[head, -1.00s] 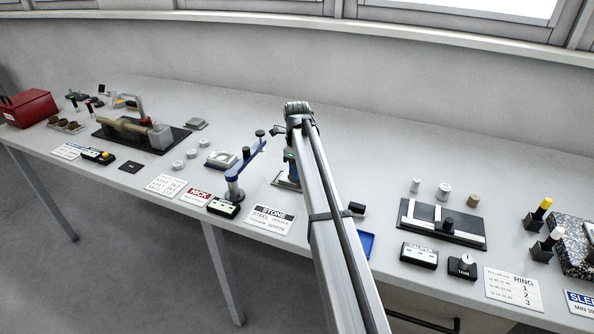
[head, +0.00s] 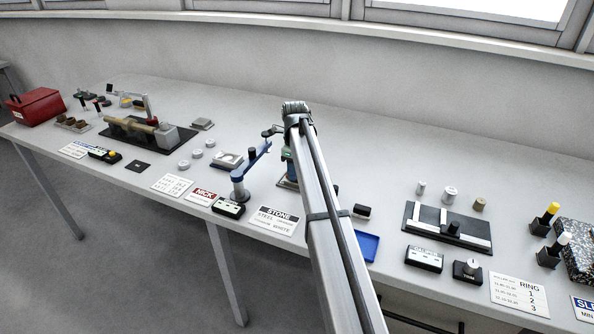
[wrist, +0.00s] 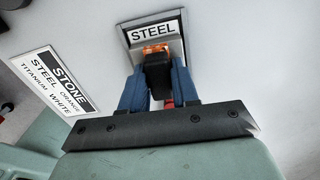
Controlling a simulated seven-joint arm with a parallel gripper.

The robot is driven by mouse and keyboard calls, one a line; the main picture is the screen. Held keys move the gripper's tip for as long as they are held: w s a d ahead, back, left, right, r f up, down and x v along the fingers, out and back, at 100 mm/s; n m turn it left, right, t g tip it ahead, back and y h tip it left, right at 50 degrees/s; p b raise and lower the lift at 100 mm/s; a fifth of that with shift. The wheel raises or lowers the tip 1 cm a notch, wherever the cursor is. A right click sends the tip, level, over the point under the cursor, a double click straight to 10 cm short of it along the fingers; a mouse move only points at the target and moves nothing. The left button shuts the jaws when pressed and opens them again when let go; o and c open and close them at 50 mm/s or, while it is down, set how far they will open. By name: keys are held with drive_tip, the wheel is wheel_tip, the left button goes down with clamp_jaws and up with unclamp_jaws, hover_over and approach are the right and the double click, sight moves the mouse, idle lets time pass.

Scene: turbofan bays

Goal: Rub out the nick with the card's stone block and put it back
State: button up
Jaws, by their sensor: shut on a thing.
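My gripper (wrist: 158,88) has blue fingers shut on a black block with an orange end (wrist: 156,52), the stone block for steel by the card's colours. The orange end is at a dark-framed plate marked STEEL (wrist: 153,34); I cannot tell whether it touches. The STONE card (wrist: 60,82) reads steel orange, titanium white; it also shows in the head view (head: 276,220). In the head view my arm hides the fingers and block. The NICK card (head: 203,197) lies left of the STONE card. No nick can be made out.
A blue-armed stand (head: 240,185) is close left of my gripper. A blue tray (head: 366,246) and a small black block (head: 361,211) are right of my arm. A black fixture (head: 447,228) stands farther right. Bare table lies behind my gripper.

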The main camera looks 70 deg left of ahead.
drive_tip(key=shift+s+a, duration=0.65)
drive_tip(key=shift+d, duration=0.1)
drive_tip(key=shift+w+d, duration=0.75)
drive_tip(key=shift+w, duration=0.1)
drive_tip(key=shift+w+d, duration=0.7)
drive_tip(key=shift+a, duration=0.1)
drive_tip(key=shift+s+a, duration=0.7)
drive_tip(key=shift+s, duration=0.1)
drive_tip(key=shift+s+a, duration=0.1)
drive_tip(key=shift+s+a, duration=0.65)
